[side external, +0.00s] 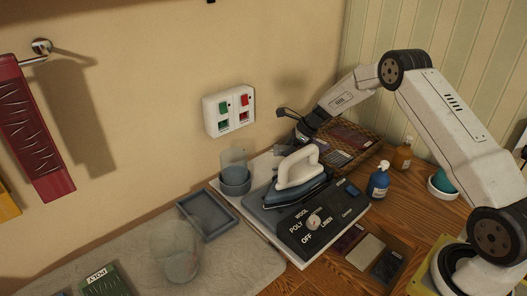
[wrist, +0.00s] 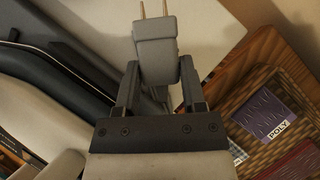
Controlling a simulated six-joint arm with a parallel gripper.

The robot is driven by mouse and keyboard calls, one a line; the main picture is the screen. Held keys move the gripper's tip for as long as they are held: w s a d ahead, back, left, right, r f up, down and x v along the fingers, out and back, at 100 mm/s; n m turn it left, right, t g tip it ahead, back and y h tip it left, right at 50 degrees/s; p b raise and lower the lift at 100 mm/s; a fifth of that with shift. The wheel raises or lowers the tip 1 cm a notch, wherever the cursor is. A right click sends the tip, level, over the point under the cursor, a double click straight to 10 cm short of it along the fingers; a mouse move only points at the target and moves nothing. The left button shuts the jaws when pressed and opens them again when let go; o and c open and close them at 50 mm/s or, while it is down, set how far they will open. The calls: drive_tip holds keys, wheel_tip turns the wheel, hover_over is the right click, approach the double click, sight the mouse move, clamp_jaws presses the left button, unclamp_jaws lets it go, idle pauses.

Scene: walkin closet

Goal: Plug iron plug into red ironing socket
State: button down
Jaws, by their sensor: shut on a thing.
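The grey iron plug (wrist: 156,48) sits between the fingers of my gripper (wrist: 158,78), with its two metal pins pointing away from me in the wrist view. My gripper (side external: 296,121) is shut on it. In the side view the plug (side external: 283,112) is small and dark, held in the air right of the wall panel and apart from it. The red ironing socket (side external: 243,117) is on the right half of the white wall panel (side external: 229,111), under a red switch. It cannot be told in the wrist view. The white and blue iron (side external: 298,170) rests on its station below my gripper.
A green socket (side external: 224,124) is beside the red one. A wicker basket (side external: 360,139) with fabric pieces stands behind the iron. Cups (side external: 234,180) and a grey tray (side external: 207,215) are on the left. A blue bottle (side external: 378,182) stands at right. The wall before the panel is clear.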

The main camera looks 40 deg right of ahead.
drive_tip(key=shift+r, duration=0.75)
idle(0.4)
drive_tip(key=shift+w+a+r+m+h, duration=0.1)
drive_tip(key=shift+a+r+m+h, duration=0.25)
drive_tip(key=shift+a+m, duration=0.2)
drive_tip(key=w+a+r+m+t+h, duration=0.2)
drive_tip(key=a+r+m+h, duration=0.2)
drive_tip(key=a+r+m, duration=0.2)
drive_tip(key=shift+a+r+m, duration=0.2)
drive_tip(key=shift+r+m, duration=0.75)
drive_tip(key=shift+w, duration=0.2)
drive_tip(key=shift+w, duration=2.1)
drive_tip(key=shift+w, duration=0.85)
idle(1.6)
